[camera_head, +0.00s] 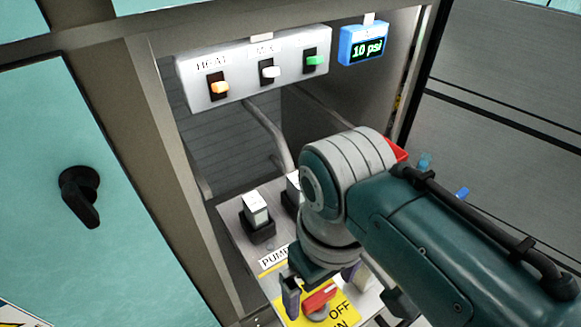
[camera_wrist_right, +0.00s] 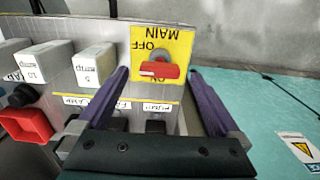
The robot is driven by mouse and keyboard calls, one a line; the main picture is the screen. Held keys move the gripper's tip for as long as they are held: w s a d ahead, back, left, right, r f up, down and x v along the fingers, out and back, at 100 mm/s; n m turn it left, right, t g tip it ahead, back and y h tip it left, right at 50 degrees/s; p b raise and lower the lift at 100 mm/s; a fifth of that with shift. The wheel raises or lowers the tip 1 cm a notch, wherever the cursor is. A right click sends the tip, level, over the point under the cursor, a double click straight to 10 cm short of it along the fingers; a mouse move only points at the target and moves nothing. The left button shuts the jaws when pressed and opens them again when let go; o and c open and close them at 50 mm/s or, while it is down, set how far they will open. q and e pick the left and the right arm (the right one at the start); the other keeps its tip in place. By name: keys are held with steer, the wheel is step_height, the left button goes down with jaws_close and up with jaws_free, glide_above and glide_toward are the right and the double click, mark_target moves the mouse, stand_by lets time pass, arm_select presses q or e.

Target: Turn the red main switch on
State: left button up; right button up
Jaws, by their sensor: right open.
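The red main switch (camera_head: 320,299) sits on a yellow plate (camera_head: 345,312) marked OFF and ON, low on the sloped panel in the head view. In the right wrist view the red handle (camera_wrist_right: 160,70) lies crosswise on the yellow plate (camera_wrist_right: 178,42), which reads MAIN and OFF upside down; its ON label is partly covered. My right gripper (camera_wrist_right: 158,76) is open, with one purple finger on either side of the red handle and visible gaps to it. In the head view the right gripper (camera_head: 318,287) is partly hidden by its own wrist. My left gripper is not in view.
White rocker-type modules (camera_head: 256,209) stand on the panel beside my right arm. A grey box (camera_head: 240,75) with orange, white and green switches hangs above, beside a blue 10 psi display (camera_head: 363,43). A teal door with a black handle (camera_head: 79,195) is at left.

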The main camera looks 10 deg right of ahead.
steer(key=shift+f, duration=0.9)
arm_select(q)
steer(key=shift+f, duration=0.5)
arm_select(e)
steer(key=c, duration=1.4)
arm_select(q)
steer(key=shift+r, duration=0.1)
